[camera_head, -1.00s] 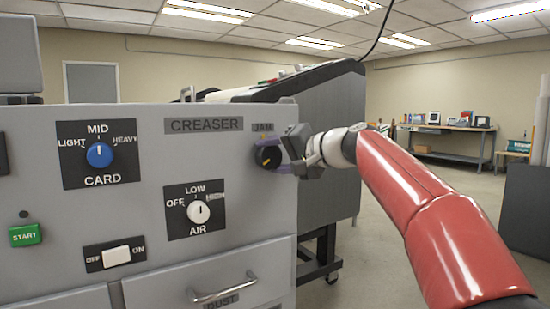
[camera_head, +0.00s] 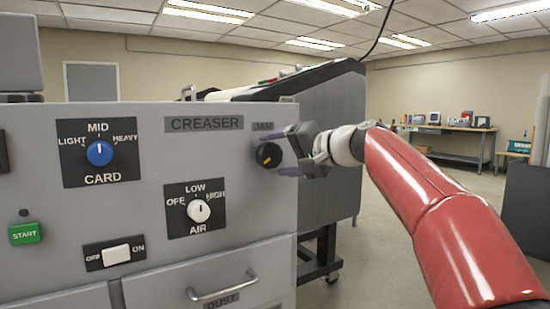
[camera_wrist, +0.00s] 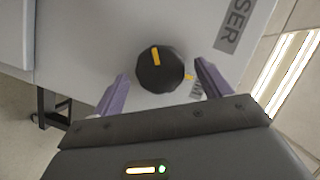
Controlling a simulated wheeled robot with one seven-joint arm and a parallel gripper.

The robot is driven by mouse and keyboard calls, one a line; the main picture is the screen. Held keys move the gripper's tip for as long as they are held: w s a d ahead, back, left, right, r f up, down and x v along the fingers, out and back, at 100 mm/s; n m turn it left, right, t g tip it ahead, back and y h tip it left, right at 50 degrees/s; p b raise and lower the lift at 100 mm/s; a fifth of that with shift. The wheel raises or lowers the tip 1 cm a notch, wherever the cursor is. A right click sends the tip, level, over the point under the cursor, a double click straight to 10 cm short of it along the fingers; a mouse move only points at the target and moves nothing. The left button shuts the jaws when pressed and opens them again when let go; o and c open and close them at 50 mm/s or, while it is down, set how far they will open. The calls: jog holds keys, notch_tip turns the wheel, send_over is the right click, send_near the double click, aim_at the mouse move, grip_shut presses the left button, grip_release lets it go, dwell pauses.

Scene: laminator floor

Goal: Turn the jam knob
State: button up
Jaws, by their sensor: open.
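The jam knob (camera_head: 268,155) is a black round knob with a yellow pointer mark, on the right end of the grey creaser panel under the JAM label (camera_head: 263,126). In the wrist view the knob (camera_wrist: 160,69) lies ahead of and between my two purple fingers, with a small yellow mark on the panel beside it. My gripper (camera_head: 285,151) is open in front of the knob, its fingertips apart from it. In the wrist view my gripper (camera_wrist: 159,80) shows a finger on each side of the knob with clear gaps.
The grey creaser panel (camera_head: 150,190) also carries a blue CARD knob (camera_head: 100,153), a white AIR knob (camera_head: 198,210), an off/on switch (camera_head: 116,255) and a green START button (camera_head: 25,233). A drawer handle (camera_head: 222,289) sticks out below. Open floor lies to the right.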

jog(key=v, duration=0.6)
jog(key=shift+b, duration=0.45)
jog(key=shift+s, duration=0.15)
jog(key=s+d+f+g+h, duration=0.1)
jog(key=s+d+f+h, duration=0.3)
jog(key=s+f, duration=0.6)
jog(key=s+d+f+n+g+h, duration=0.1)
jog(key=s+d+f+h, duration=0.2)
jog(key=s+f, duration=0.7)
jog(key=s+d+f+g+h, duration=0.1)
jog(key=s+d+f+h, duration=0.3)
jog(key=s+f, duration=0.6)
notch_tip(320, 180, down, 6)
jog(key=shift+s+d+f+n+g+h, duration=0.2)
jog(key=shift+s+d+n+g+h, duration=0.15)
jog(key=shift+h, duration=0.55)
jog(key=shift+s+f, duration=0.15)
jog(key=shift+f, duration=0.05)
jog(key=shift+c, duration=0.5)
